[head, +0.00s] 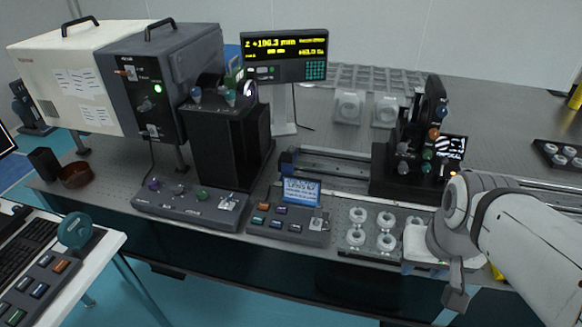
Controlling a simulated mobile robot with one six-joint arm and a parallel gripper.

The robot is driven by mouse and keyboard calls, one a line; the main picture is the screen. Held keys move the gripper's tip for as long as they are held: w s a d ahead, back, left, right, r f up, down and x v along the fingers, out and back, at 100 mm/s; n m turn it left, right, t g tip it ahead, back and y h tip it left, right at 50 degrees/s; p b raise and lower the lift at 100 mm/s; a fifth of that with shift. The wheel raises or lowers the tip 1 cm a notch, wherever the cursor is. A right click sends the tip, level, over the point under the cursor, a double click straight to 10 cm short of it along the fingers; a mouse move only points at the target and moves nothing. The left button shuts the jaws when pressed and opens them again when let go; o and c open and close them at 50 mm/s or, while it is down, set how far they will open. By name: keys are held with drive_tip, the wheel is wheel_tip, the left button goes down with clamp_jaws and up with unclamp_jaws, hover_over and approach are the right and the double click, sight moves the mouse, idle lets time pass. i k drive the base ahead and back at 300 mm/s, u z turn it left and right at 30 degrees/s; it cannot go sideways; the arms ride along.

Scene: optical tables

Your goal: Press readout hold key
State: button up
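The digital readout (284,56) stands on a pale post at the back centre of the optical table. Its yellow digits are lit. A row of small keys (261,70) lies under the digits, and a green keypad (315,70) sits at its lower right. The key labels are too small to read, so I cannot tell which is the hold key. My arm reaches in from the right, and my gripper (455,294) appears to hang low at the table's front edge, well away from the readout. Its fingers are too unclear to judge.
A dark stage tower (230,140) stands in front of the readout. Control boxes (190,203) with knobs and buttons (288,222) line the front. A dark optics mount (410,160) stands right of centre. White ring parts (357,216) sit near my arm. Bare tabletop (490,110) shows at the back right.

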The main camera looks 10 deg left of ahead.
sight(275, 223)
drive_tip(key=u, duration=0.85)
drive_tip(key=k, duration=0.6)
drive_tip(key=i, duration=0.5)
drive_tip(key=u, duration=0.05)
